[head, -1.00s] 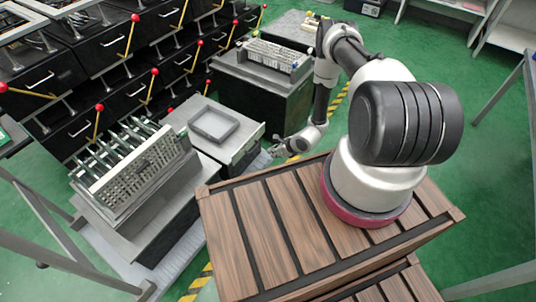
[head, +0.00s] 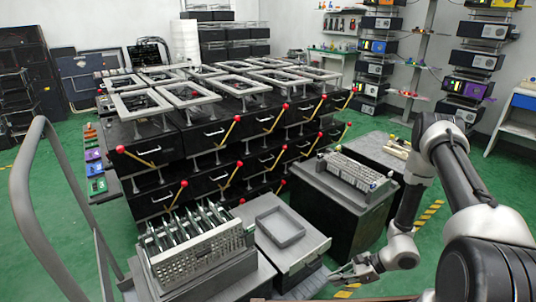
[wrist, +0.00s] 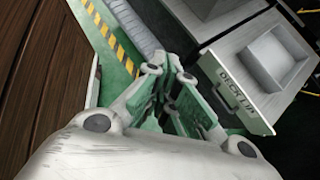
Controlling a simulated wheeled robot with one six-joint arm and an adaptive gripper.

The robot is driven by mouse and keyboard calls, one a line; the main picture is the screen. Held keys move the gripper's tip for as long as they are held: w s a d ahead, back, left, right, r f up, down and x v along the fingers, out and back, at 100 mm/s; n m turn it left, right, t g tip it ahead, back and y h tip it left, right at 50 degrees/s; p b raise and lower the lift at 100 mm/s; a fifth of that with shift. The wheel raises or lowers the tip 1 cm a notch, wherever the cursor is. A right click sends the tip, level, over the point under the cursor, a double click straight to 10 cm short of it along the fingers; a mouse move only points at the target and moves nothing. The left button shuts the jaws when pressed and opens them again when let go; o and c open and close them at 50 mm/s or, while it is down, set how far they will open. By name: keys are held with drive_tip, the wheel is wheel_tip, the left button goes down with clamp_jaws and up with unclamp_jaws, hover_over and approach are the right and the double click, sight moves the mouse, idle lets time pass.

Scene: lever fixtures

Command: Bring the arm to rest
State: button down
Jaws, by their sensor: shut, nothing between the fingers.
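My arm (head: 428,165) is bent, with its upper joint raised at the right of the head view and its forearm hanging down. My gripper (head: 338,277) is low, beside the front of the grey cabinet that carries a tray. In the wrist view my gripper (wrist: 172,75) has its fingers together with nothing between them. It points past the cabinet drawer front marked with lettering (wrist: 240,90), apart from it as far as I can tell.
A grey tray (head: 281,226) sits on the cabinet. A rack of boards (head: 200,245) stands left of it, and another rack (head: 352,172) stands behind. Black drawers with red-knobbed levers (head: 230,129) fill the middle. Yellow-black floor tape (wrist: 110,38) runs beside my wooden deck.

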drive_tip(key=s+d+r+n+t+h, duration=0.1)
drive_tip(key=s+d+r+n+h, duration=0.2)
drive_tip(key=r, duration=1.5)
drive_tip(key=s+d+r+n+t+h, duration=0.1)
drive_tip(key=s+d+r+n+h, duration=0.2)
drive_tip(key=r+n, duration=0.7)
drive_tip(key=s+d+r+n+t+h, duration=0.1)
drive_tip(key=s+d+r+n+h, duration=0.3)
drive_tip(key=r, duration=2.3)
drive_tip(key=s+d+n, duration=0.2)
drive_tip(key=s+n, duration=0.1)
drive_tip(key=s, duration=0.2)
drive_tip(key=shift+d+r, duration=0.2)
drive_tip(key=shift+r, duration=0.15)
drive_tip(key=shift+a, duration=0.1)
